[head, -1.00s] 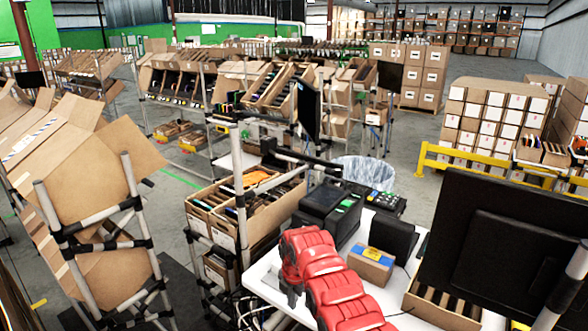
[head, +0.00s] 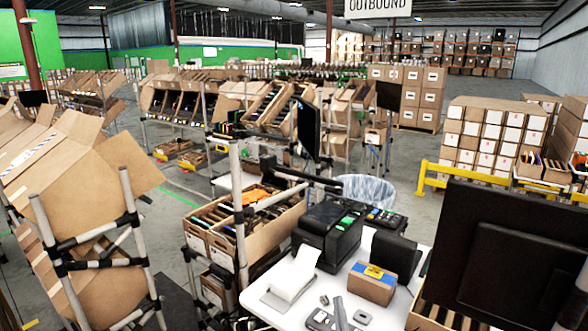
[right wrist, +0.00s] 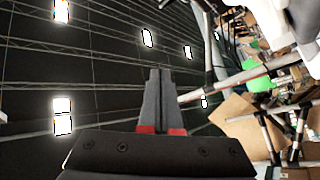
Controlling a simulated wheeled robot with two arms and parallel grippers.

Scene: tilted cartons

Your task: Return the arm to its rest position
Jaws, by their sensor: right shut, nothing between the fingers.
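In the right wrist view my right gripper (right wrist: 160,73) has its two dark grey fingers together, with red parts at their base and nothing between them. It is apart from everything, with the dark ceiling and its lamps behind it. In the head view I cannot make out any part of my right arm or gripper for sure. My left gripper is in neither view.
A white table (head: 262,300) holds a black printer (head: 328,238), a small carton (head: 371,284), a white device (head: 292,275) and small grey items. A black monitor (head: 505,255) stands at right. Tilted cartons (head: 75,150) rest on a rack (head: 58,268) at left. Grey floor shows between racks.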

